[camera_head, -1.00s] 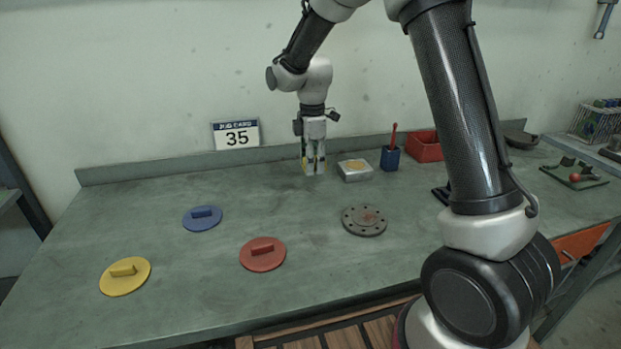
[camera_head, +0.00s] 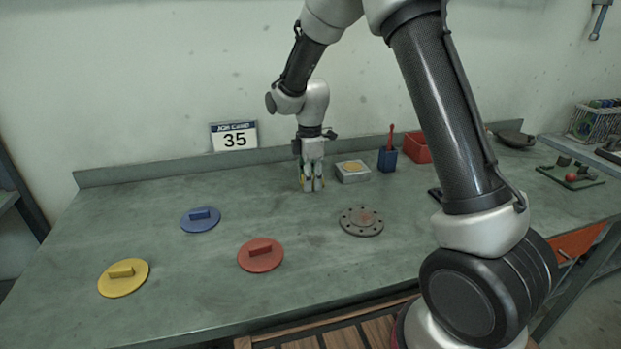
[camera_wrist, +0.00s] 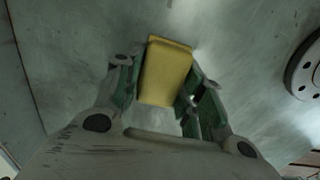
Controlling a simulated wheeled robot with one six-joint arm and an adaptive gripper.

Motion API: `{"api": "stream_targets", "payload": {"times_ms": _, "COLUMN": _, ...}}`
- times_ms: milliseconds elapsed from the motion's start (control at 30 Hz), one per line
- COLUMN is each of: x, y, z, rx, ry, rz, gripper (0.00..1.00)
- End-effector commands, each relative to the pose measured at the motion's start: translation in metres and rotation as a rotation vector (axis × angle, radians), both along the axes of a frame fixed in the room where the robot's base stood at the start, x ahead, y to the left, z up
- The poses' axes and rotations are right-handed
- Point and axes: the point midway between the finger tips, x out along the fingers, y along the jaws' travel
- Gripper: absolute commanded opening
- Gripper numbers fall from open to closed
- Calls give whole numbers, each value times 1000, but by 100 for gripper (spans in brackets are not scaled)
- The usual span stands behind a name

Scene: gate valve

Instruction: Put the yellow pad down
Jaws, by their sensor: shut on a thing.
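The yellow pad (camera_wrist: 166,72) is a small yellow block between the two fingers of my gripper (camera_wrist: 160,95) in the wrist view. My gripper is shut on it. In the head view my gripper (camera_head: 312,187) points straight down at the back middle of the bench, and only a sliver of yellow shows beside its fingers. The fingertips are at or just above the bench top; I cannot tell whether the pad touches it.
A bolted flange (camera_head: 361,221) lies to the front right. Blue (camera_head: 201,220), red (camera_head: 260,255) and yellow (camera_head: 123,278) discs with handles lie to the left. The bench (camera_head: 245,190) left of my gripper is clear.

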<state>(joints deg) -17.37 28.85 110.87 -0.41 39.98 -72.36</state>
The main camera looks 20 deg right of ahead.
Motion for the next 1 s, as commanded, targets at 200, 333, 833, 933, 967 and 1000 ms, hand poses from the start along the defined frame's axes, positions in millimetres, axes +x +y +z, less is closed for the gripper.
{"api": "stream_targets", "payload": {"times_ms": 200, "x": -4, "y": -1, "z": -12, "rx": -2, "ry": 13, "rz": -1, "gripper": 49}}
{"api": "stream_targets", "payload": {"times_ms": 333, "x": -5, "y": -1, "z": -12, "rx": -2, "ry": 14, "rz": -2, "gripper": 60}}
{"api": "stream_targets", "payload": {"times_ms": 833, "x": -4, "y": -1, "z": 0, "rx": -2, "ry": 11, "rz": -1, "gripper": 60}}
{"api": "stream_targets", "payload": {"times_ms": 933, "x": -2, "y": 0, "z": 17, "rx": -1, "ry": 7, "rz": -1, "gripper": 60}}
{"api": "stream_targets", "payload": {"times_ms": 967, "x": -2, "y": 0, "z": 24, "rx": 0, "ry": 5, "rz": -1, "gripper": 60}}
{"api": "stream_targets", "payload": {"times_ms": 1000, "x": -2, "y": 0, "z": 34, "rx": 0, "ry": 5, "rz": -1, "gripper": 60}}
